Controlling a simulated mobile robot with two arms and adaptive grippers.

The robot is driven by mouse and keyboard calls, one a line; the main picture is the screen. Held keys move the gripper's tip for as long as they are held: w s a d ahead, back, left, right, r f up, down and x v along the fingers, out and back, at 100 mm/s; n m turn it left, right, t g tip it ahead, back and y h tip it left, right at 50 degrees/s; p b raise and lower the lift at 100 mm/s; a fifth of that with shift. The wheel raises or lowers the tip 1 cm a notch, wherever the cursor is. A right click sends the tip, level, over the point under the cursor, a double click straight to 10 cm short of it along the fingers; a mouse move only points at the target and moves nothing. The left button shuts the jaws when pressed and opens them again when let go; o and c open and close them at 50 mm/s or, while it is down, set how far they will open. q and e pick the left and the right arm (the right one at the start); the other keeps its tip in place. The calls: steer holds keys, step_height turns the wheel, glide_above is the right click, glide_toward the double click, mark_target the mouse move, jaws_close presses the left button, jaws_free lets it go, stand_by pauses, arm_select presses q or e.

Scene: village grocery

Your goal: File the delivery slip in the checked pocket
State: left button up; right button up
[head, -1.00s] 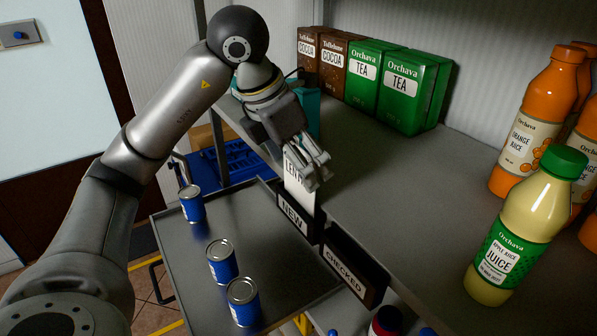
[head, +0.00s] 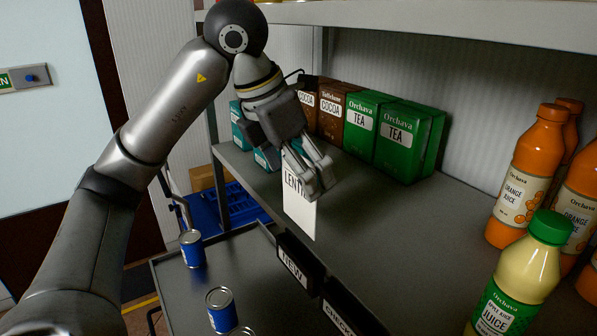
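My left gripper (head: 318,190) is shut on the delivery slip (head: 300,212), a white card with dark print starting "LEN". The slip hangs upright above the shelf edge, clear of the pockets, and its top is partly covered by the fingers. The pocket labelled NEW (head: 293,263) is on the shelf's front edge, just below the slip. The checked pocket (head: 343,315) is to its right, cut off by the bottom of the head view. My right gripper is not in view.
Green tea boxes (head: 402,140) and brown cocoa boxes (head: 332,110) stand at the back of the shelf (head: 400,235). Orange juice (head: 527,175) and apple juice (head: 520,280) bottles stand at right. Blue cans (head: 192,250) stand on a grey tray (head: 250,262) below. The middle of the shelf is clear.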

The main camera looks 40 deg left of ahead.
arm_select(q)
steer(key=shift+r+p, duration=2.45)
steer(key=shift+r, duration=0.4)
steer(key=shift+w+f, duration=0.1)
steer(key=shift+f, duration=0.05)
